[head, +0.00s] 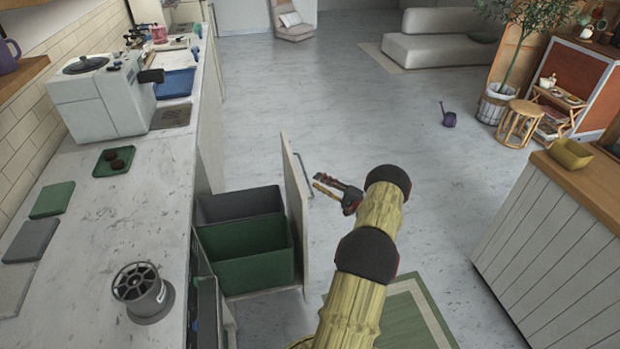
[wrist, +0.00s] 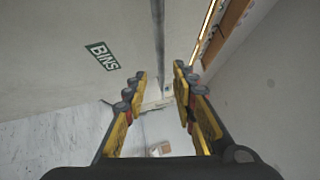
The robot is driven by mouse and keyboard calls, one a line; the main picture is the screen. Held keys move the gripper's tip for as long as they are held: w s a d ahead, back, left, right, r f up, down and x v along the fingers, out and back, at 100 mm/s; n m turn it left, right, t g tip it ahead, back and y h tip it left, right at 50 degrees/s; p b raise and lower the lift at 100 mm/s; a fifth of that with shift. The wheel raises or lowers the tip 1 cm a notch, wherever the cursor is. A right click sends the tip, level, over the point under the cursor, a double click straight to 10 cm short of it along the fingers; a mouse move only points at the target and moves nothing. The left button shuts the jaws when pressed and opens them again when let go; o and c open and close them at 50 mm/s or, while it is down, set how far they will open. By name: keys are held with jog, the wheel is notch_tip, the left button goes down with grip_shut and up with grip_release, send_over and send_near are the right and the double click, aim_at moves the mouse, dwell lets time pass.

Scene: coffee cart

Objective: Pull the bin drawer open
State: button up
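The bin drawer stands pulled out from under the counter. Its pale front panel (head: 297,215) is clear of the cabinet, and a dark green bin (head: 250,262) and a grey bin (head: 238,205) show inside. A thin bar handle (head: 303,178) is on the panel's outer face. My gripper (head: 318,184) is beside the handle, with a small gap between fingertips and handle in the head view. In the wrist view my gripper (wrist: 160,78) is open and empty, with the handle (wrist: 159,45) lined up between the fingers. The panel carries a green BINS label (wrist: 102,56).
The marble counter (head: 90,240) runs along the left, with a coffee machine (head: 100,95) and a grey grinder-like part (head: 143,290) on it. A white panelled counter (head: 550,240) stands at right. A green mat (head: 405,315) lies on the floor. The floor beyond is open.

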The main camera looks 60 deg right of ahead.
jog(key=shift+s+a+f, duration=0.15)
jog(key=shift+s, duration=1)
jog(key=shift+s+a+f, duration=0.1)
jog(key=shift+s+f, duration=0.05)
jog(key=shift+s, duration=1)
jog(key=shift+s, duration=0.1)
